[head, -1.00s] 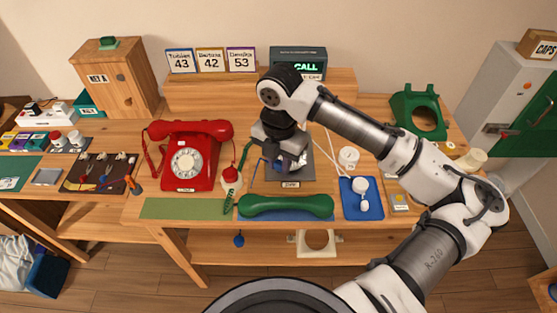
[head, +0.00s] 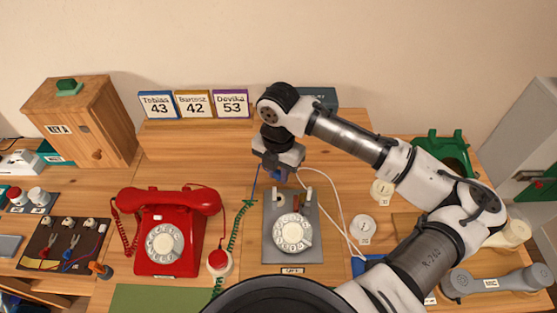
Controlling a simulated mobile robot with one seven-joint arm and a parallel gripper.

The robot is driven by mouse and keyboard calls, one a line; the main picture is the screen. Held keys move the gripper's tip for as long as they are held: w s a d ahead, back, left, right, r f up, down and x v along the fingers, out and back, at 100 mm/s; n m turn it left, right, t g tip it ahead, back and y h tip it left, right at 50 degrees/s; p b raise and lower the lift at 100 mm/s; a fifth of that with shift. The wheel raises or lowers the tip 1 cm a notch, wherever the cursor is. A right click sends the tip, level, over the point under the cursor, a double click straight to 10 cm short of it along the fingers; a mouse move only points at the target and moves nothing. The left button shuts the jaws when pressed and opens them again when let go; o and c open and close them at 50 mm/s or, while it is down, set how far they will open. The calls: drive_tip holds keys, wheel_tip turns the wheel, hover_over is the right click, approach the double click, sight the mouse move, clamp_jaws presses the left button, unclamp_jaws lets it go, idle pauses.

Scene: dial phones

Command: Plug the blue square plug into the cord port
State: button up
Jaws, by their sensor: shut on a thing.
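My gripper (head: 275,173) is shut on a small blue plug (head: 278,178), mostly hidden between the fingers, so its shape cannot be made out. A thin blue cord (head: 255,183) hangs to the left of the fingers. The gripper points down just behind the back edge of a grey phone base (head: 271,247) with a white rotary dial (head: 293,234). Small upright pegs stand at the back of this base. I cannot pick out the cord port, nor tell whether the plug touches anything.
A red phone (head: 168,228) stands to the left, with a coiled green cord (head: 237,225) between it and the grey base. A white cord (head: 340,205) loops on the right. A grey handset (head: 495,281) lies at the front right. A green phone shell (head: 447,150) stands further back.

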sight(279, 172)
drive_tip(key=shift+w+f, duration=0.15)
drive_tip(key=shift+f, duration=0.55)
drive_tip(key=shift+s+f, duration=0.25)
drive_tip(key=shift+f, duration=0.1)
drive_tip(key=shift+w+f+b, duration=0.1)
drive_tip(key=shift+f+b, duration=2.05)
drive_tip(key=shift+f, duration=0.75)
drive_tip(key=shift+f, duration=0.5)
drive_tip(key=shift+r, duration=0.1)
drive_tip(key=o, duration=1)
wheel_tip(279, 172, up, 14)
drive_tip(key=shift+f+b, duration=0.1)
drive_tip(key=shift+b, duration=1)
